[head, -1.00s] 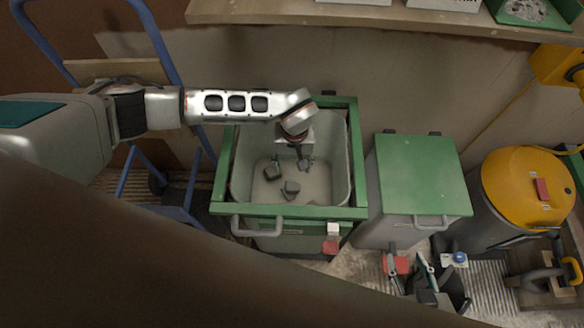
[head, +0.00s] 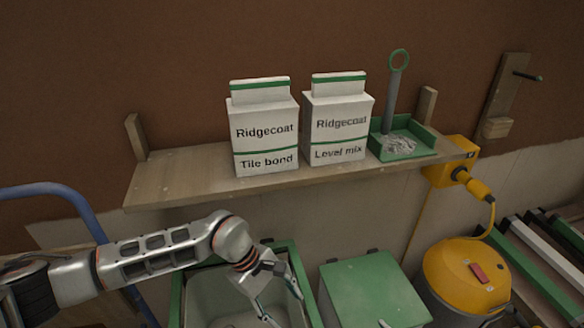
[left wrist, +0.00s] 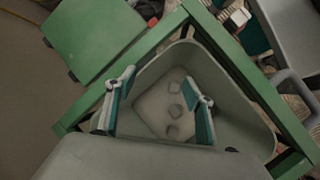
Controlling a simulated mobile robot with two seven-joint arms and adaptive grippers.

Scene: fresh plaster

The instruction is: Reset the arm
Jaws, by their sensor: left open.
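My left gripper (head: 282,301) is open and empty above the green-framed bin (head: 177,300), its fingers pointing down. In the left wrist view my left gripper (left wrist: 160,78) has its two fingers spread apart over the grey inside of the bin (left wrist: 245,72). My right gripper is in neither view.
A shelf (head: 185,188) above the bin holds a Tile bond bag (head: 264,130), a Level mix bag (head: 338,122) and a green tray (head: 425,143). A green-lidded box (head: 370,288) and a yellow-topped vacuum (head: 465,275) stand to the right. A blue frame (head: 60,195) is at left.

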